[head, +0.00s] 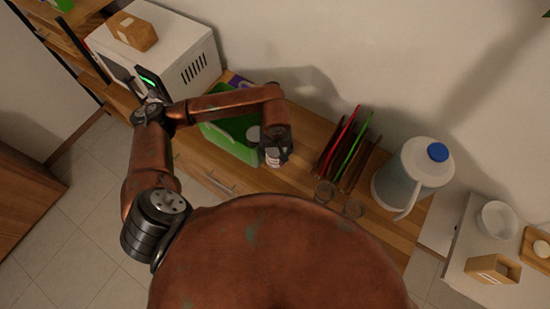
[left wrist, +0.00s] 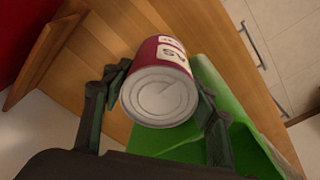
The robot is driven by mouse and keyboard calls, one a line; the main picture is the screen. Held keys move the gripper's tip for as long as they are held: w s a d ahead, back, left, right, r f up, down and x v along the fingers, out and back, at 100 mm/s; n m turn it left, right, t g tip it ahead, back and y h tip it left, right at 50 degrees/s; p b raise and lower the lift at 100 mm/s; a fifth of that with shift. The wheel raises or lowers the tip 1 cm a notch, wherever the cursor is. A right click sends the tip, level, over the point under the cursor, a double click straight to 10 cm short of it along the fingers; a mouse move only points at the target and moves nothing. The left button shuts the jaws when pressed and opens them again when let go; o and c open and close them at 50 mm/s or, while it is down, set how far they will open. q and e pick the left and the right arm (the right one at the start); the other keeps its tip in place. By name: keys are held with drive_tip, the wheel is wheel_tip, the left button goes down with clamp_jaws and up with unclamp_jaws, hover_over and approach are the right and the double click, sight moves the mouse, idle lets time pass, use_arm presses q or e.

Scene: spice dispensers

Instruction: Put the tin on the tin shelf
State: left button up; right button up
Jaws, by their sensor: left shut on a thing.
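The tin (left wrist: 160,95) has a silver end and a dark red label with white patches. In the left wrist view my left gripper (left wrist: 158,108) is shut on it, with one finger on each side. In the head view the tin (head: 276,158) shows just below my left gripper (head: 275,147), over the wooden counter by the right edge of the green bin. I cannot tell whether the tin touches the counter. My right gripper is not in view. I cannot make out a tin shelf for certain.
The green bin (head: 238,150) on the counter (head: 308,125) holds a pale round thing (head: 254,133). A rack with red and green boards (head: 346,145), two glasses (head: 325,191) and a large jug (head: 405,177) stand to the right. A white microwave (head: 185,50) stands at left.

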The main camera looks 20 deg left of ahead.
use_arm(q)
drive_tip(key=shift+s+f, duration=0.35)
drive_tip(key=shift+f, duration=1.15)
wheel_tip(320, 180, down, 3)
drive_tip(key=shift+f+p, duration=0.1)
drive_tip(key=shift+p, duration=0.45)
drive_tip(key=shift+w+f, duration=0.25)
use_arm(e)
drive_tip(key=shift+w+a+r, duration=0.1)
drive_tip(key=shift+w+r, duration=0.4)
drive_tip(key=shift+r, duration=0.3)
use_arm(q)
drive_tip(key=shift+f, duration=0.1)
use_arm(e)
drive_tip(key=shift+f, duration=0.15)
use_arm(q)
drive_tip(key=o, duration=1.1)
drive_tip(key=shift+f, duration=0.1)
drive_tip(key=shift+o, duration=0.9)
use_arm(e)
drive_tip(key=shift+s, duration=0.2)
